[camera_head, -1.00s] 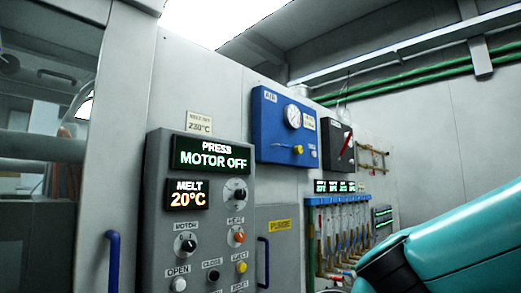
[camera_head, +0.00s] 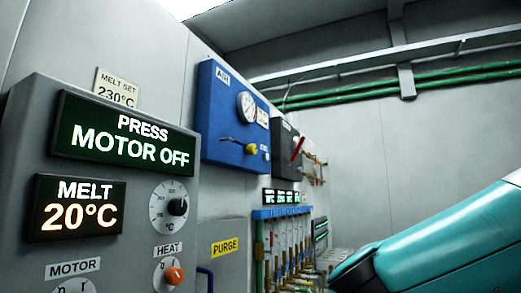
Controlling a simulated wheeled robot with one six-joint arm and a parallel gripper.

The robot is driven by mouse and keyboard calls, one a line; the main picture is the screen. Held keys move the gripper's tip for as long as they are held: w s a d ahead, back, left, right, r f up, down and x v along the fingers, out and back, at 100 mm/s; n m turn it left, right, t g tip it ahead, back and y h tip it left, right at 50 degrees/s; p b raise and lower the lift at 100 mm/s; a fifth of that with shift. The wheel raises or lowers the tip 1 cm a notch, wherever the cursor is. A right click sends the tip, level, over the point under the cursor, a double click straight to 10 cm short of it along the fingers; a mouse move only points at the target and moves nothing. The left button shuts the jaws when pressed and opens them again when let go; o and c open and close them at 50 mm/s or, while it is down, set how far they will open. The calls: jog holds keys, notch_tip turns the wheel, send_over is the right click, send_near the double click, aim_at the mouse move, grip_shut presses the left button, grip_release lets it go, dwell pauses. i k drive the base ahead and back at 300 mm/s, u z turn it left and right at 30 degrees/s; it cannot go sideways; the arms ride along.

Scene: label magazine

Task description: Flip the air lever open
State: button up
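The blue air panel (camera_head: 212,125), marked AIR, hangs on the grey wall near the middle of the view. It carries a round white gauge (camera_head: 246,107). Below the gauge is the air lever (camera_head: 251,148), a thin rod with a yellow knob at its right end. The rod lies nearly level, sloping slightly down to the right. My gripper is out of view. Only a teal and dark link of my arm shows at lower right, apart from the panel.
A grey press console (camera_head: 190,225) stands close at left; its displays read MOTOR OFF and MELT 20°C. Beyond the blue panel is a dark box with a red lever (camera_head: 298,148). Below it stands a blue-topped rack of tubes (camera_head: 282,212). Green pipes (camera_head: 350,91) run high along the wall.

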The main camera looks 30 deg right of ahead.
aim_at(233, 141)
jog(key=z, duration=0.2)
jog(key=i, duration=0.35)
jog(key=z, duration=0.2)
jog(key=k, duration=0.6)
jog(key=z, duration=0.65)
jog(key=i, duration=1.35)
jog(key=u, duration=0.15)
